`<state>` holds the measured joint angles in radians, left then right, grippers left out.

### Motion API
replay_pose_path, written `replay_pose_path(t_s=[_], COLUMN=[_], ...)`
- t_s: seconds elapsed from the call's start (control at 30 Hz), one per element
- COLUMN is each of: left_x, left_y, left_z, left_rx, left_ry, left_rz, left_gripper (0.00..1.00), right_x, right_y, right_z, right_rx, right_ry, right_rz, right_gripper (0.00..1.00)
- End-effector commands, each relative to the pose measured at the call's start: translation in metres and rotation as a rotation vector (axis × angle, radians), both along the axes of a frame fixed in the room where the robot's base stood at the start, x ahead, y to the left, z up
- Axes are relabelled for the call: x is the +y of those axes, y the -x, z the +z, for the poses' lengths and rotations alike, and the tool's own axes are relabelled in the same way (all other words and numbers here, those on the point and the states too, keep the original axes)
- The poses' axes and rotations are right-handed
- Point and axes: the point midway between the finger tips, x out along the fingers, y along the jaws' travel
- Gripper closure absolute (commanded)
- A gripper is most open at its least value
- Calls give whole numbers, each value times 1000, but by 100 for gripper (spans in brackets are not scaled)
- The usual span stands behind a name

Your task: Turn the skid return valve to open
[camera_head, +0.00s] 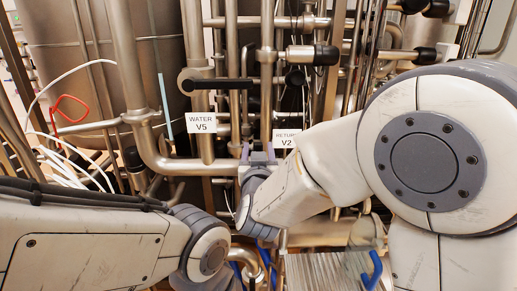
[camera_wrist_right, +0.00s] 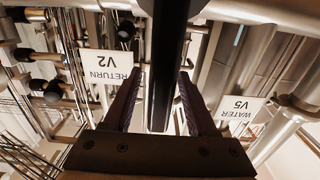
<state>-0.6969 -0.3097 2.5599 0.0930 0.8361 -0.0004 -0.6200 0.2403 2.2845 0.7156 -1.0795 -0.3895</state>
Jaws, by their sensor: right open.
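The return valve's white label, RETURN V2 (camera_head: 286,138), hangs among the pipes in the middle of the head view. The same V2 label shows upside down in the right wrist view (camera_wrist_right: 108,65). My right gripper (camera_head: 259,153) is open, with its fingertips up, just left of and below that label. In the wrist view a long black bar (camera_wrist_right: 167,60) runs between the two fingers, with gaps on both sides. I cannot tell for sure whether this bar is the V2 handle. My left arm is low at the left; its gripper is not visible.
The WATER V5 label (camera_head: 201,122) hangs just left, below a horizontal black handle (camera_head: 218,84). Steel pipes crowd around my right gripper. A black-ended fitting (camera_head: 313,55) juts out above. White cables and a red loop (camera_head: 68,108) hang at the left.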

Motion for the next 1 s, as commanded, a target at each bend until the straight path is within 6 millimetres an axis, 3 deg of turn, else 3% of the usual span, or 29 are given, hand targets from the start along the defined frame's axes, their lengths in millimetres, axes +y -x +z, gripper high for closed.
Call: replay_pose_path(t_s=[0.07, 0.2, 0.23, 1.0], left_x=[0, 0, 0, 0], left_y=[0, 0, 0, 0], left_z=[0, 0, 0, 0], left_rx=[0, 0, 0, 0], left_ry=[0, 0, 0, 0], left_rz=[0, 0, 0, 0], left_gripper=[50, 50, 50, 50], right_x=[0, 0, 0, -3], right_y=[0, 0, 0, 0], right_z=[0, 0, 0, 0], right_rx=[0, 0, 0, 1], right_ry=[0, 0, 0, 0], right_rz=[0, 0, 0, -3], right_gripper=[43, 92, 100, 100])
